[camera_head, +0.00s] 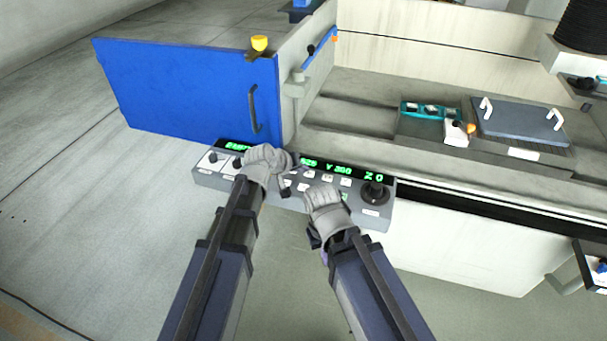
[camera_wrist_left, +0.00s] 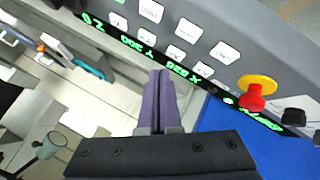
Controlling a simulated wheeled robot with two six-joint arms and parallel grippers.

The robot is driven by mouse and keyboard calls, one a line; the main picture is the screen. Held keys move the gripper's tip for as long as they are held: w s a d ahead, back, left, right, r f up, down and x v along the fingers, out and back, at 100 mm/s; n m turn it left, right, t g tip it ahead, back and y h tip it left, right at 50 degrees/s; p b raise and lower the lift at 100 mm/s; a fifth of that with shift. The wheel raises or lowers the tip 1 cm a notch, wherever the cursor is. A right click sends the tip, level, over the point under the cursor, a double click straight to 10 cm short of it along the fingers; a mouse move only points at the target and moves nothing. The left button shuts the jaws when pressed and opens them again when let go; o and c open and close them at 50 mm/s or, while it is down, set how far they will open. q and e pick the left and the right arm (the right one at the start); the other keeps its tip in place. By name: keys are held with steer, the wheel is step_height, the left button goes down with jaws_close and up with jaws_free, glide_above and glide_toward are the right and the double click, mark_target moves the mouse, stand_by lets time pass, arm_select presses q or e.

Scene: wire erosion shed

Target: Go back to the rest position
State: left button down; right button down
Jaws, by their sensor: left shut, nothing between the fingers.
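My left gripper (camera_head: 296,162) is over the control panel (camera_head: 208,180), in front of its green display, and hides part of the panel. In the left wrist view its purple fingers (camera_wrist_left: 160,102) are together, with nothing between them. White buttons and the display stand beyond the fingertips; I cannot tell whether the tips touch the panel. My right gripper (camera_head: 318,228) is at the panel's front edge, right of the left one. Its fingers are mostly hidden by its own wrist.
A red stop button on a yellow base (camera_wrist_left: 252,94) projects from the panel near my left gripper. A black joystick (camera_head: 374,192) stands at the panel's right. A blue door (camera_head: 185,90) with a handle is left behind the panel. A machine bed (camera_head: 365,115) is behind; open floor lies left.

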arm_select(q)
steer(key=shift+s, duration=0.1)
steer(key=s+a+f+m+g+y, duration=0.1)
steer(key=s+a+m+g+y, duration=0.1)
steer(key=s, duration=0.6)
steer(key=s+a+f+m+g+y+p, duration=0.1)
steer(key=s+f+g+y, duration=0.1)
steer(key=s, duration=0.7)
steer(key=s+a+f+m+g+y+p, duration=0.1)
steer(key=s+a+m+g+y, duration=0.1)
steer(key=s, duration=0.6)
steer(key=shift+s+a+f+m+g+y, duration=0.3)
steer(key=shift+g+y, duration=0.1)
steer(key=shift+g, duration=0.5)
stand_by(0.7)
